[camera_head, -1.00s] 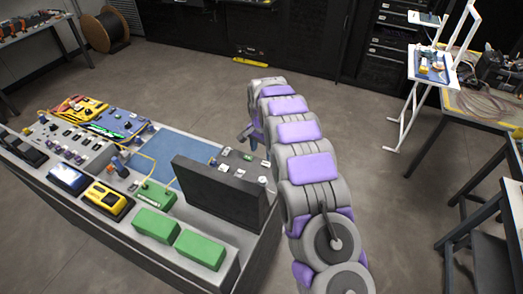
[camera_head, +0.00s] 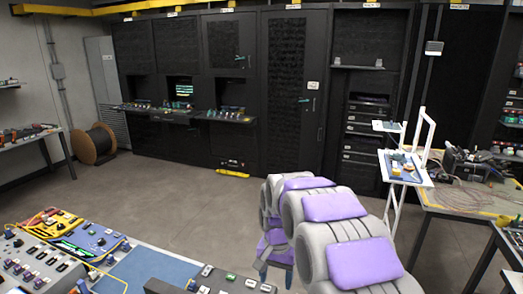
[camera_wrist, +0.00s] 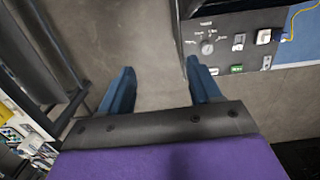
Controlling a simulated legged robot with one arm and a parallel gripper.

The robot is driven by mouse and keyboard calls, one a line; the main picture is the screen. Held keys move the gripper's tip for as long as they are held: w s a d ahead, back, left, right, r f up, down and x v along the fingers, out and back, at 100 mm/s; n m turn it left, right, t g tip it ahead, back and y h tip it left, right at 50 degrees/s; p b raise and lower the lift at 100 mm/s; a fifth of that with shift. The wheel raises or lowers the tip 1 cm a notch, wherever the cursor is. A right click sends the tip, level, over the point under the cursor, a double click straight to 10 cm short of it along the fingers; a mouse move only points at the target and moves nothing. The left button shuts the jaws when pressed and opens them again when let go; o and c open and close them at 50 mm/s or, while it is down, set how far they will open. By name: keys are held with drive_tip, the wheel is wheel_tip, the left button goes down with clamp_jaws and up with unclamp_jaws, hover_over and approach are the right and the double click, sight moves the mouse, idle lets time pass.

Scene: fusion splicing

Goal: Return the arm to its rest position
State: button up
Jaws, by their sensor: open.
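My gripper (camera_wrist: 160,90) shows in the wrist view with its two blue fingers spread apart. It is open, with only the grey floor visible between the fingers. The right finger lies close to the edge of a grey control panel (camera_wrist: 222,47) in that view; I cannot tell the gap. In the head view my grey and purple arm (camera_head: 335,208) is bent at the lower right.
A workbench with a blue mat (camera_head: 150,270) and instruments stands at the lower left. Black cabinets (camera_head: 230,90) line the back wall. A white stand (camera_head: 405,165) and a cluttered table (camera_head: 470,195) are on the right. The floor (camera_head: 190,195) between is clear.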

drive_tip(key=s+d+r+n+b, duration=0.1)
drive_tip(key=s+d+r, duration=0.15)
drive_tip(key=s, duration=0.55)
drive_tip(key=s+d+r+n+b, duration=0.15)
drive_tip(key=s+d, duration=0.25)
drive_tip(key=s, duration=0.5)
drive_tip(key=s+d+f, duration=0.1)
drive_tip(key=s, duration=0.8)
drive_tip(key=s+d+f+n+g, duration=0.1)
drive_tip(key=s+d+f, duration=0.1)
drive_tip(key=s, duration=0.8)
drive_tip(key=shift+s+d, duration=0.15)
drive_tip(key=shift+d, duration=0.15)
drive_tip(key=shift+n, duration=0.25)
